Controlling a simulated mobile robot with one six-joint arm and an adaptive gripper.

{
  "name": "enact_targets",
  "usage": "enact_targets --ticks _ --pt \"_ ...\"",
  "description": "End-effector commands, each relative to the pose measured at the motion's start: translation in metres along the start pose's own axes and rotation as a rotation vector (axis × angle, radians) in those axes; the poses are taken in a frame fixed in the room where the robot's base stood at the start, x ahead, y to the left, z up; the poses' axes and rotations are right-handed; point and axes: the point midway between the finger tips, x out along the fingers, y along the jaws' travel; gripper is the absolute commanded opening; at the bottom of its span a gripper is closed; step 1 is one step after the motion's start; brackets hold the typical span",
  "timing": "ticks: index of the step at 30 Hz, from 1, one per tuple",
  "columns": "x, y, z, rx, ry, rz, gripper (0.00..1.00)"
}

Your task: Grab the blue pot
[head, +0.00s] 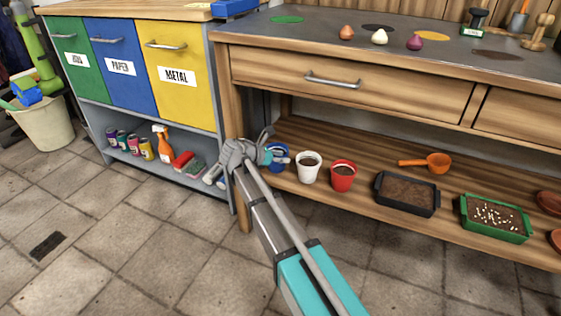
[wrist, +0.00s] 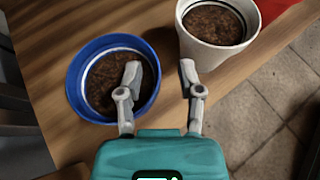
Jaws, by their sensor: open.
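The blue pot (wrist: 75,80) holds dark soil and stands upright on the lower wooden shelf. In the head view the blue pot (head: 284,152) is partly hidden behind my gripper (head: 272,147). In the wrist view my gripper (wrist: 160,75) is open, its two fingers apart and empty. The right finger lies over the gap to the right of the pot, just below a white pot (wrist: 205,50). I cannot tell whether either finger touches a pot.
A red pot (head: 343,178), a black tray (head: 407,207), a green tray (head: 494,236) and an orange scoop (head: 437,162) sit further right on the lower shelf (head: 390,160). The workbench drawer (head: 350,84) hangs above. The bin cabinet (head: 215,120) stands to the left.

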Motion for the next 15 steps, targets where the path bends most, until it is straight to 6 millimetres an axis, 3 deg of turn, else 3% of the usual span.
enact_targets --ticks 15 --pt "-0.0005 0.0003 0.0001 0.0 0.0 0.001 0.48"
